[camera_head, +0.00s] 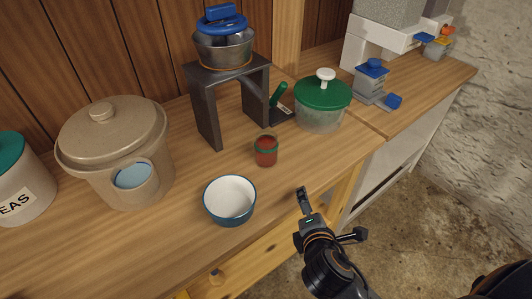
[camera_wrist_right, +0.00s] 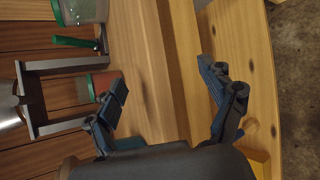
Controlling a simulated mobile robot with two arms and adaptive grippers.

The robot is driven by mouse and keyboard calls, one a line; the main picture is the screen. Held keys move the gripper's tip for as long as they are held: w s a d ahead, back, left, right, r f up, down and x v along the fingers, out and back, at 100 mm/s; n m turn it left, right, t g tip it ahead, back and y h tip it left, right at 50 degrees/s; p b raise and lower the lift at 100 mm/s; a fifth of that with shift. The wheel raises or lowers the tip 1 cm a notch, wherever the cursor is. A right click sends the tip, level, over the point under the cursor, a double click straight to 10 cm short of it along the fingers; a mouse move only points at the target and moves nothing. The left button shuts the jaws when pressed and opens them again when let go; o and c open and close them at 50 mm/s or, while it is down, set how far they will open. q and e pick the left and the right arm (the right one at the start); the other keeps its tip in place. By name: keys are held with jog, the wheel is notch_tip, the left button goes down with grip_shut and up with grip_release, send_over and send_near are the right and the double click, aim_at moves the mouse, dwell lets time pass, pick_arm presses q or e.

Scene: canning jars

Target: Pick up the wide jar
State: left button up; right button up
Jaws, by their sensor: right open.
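Several vessels could be the wide jar, and I cannot tell which is meant. A broad clear jar with a green lid and white knob (camera_head: 322,105) stands on the counter right of the dark stand; part of it shows in the right wrist view (camera_wrist_right: 84,10). A small jar with red contents (camera_head: 266,152) stands in front of the stand and is partly behind a finger in the right wrist view (camera_wrist_right: 100,82). My right gripper (camera_head: 332,212) is open and empty near the counter's front edge. My left gripper is out of view.
A dark stand (camera_head: 205,112) is behind the red jar. A white bowl with blue rim (camera_head: 230,202), a lidded beige crock (camera_head: 112,135) and a white canister (camera_head: 20,190) are to the left. A green-handled tool (camera_head: 278,95) lies by the stand. Bare counter lies right of the bowl.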

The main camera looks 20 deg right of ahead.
notch_tip(320, 180, up, 3)
jog(key=w+a+n+t, duration=0.2)
jog(key=w+n+t, duration=0.1)
jog(key=n, duration=0.3)
jog(key=n+t+y, duration=0.3)
jog(key=n, duration=0.6)
send_near(269, 149)
jog(key=shift+s, duration=0.45)
jog(key=shift+w+r+n, duration=0.15)
jog(key=shift+w+n, duration=0.15)
jog(key=shift+n, duration=0.2)
jog(key=w, duration=0.7)
jog(key=shift+w+d+p, duration=0.1)
jog(key=shift+d+p, duration=0.05)
jog(key=shift+p, duration=0.15)
jog(key=shift+w+d+f, duration=0.1)
jog(key=shift+w+f, duration=0.05)
jog(key=shift+w, duration=1.35)
jog(key=shift+w+d+f, duration=0.15)
jog(key=shift+w, duration=1.4)
jog(key=shift+c, duration=0.2)
jog(key=shift+r, duration=0.1)
jog(key=c, duration=1.6)
